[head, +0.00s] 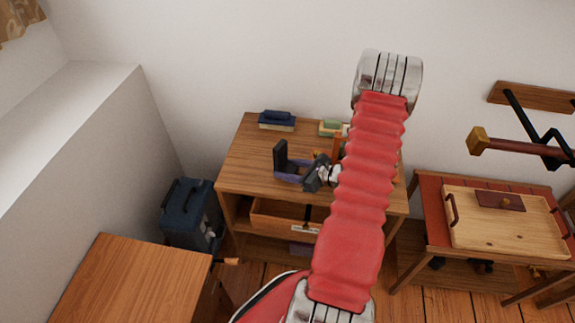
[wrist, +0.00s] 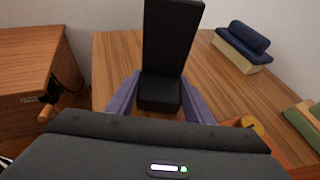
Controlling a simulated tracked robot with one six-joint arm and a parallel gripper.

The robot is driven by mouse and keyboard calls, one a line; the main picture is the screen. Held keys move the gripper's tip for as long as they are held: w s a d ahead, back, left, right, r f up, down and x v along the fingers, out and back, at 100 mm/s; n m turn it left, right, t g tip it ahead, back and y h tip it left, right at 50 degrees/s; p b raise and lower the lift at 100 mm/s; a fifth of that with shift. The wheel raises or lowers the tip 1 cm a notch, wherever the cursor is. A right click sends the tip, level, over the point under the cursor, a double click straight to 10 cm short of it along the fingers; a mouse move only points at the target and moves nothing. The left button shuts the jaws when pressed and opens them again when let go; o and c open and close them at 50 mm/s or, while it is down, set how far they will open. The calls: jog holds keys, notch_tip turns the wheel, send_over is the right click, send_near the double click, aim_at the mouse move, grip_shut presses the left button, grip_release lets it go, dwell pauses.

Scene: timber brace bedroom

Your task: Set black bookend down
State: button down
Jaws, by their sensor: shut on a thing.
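The black bookend (wrist: 166,45) is upright between the two purple fingers of my gripper (wrist: 158,100) in the wrist view. Its tall plate rises at the far side and its short block faces me. In the head view the bookend (head: 281,157) shows at the left end of my gripper (head: 290,172), over the wooden desk (head: 240,165). My gripper is shut on it. I cannot tell whether its underside touches the desk top, as the gripper hides it.
Dark blue and cream books (head: 277,121) lie at the desk's back left. Green and cream books (head: 331,128) lie further right, partly behind my arm. A drawer (head: 275,216) stands open below. A blue case (head: 190,213) is left of the desk; the desk's left part is clear.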

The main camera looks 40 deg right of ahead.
jog(key=shift+f, duration=0.1)
dwell(0.3)
jog(key=c, duration=0.9)
grip_release()
jog(key=shift+s, duration=0.1)
jog(key=v, duration=1.2)
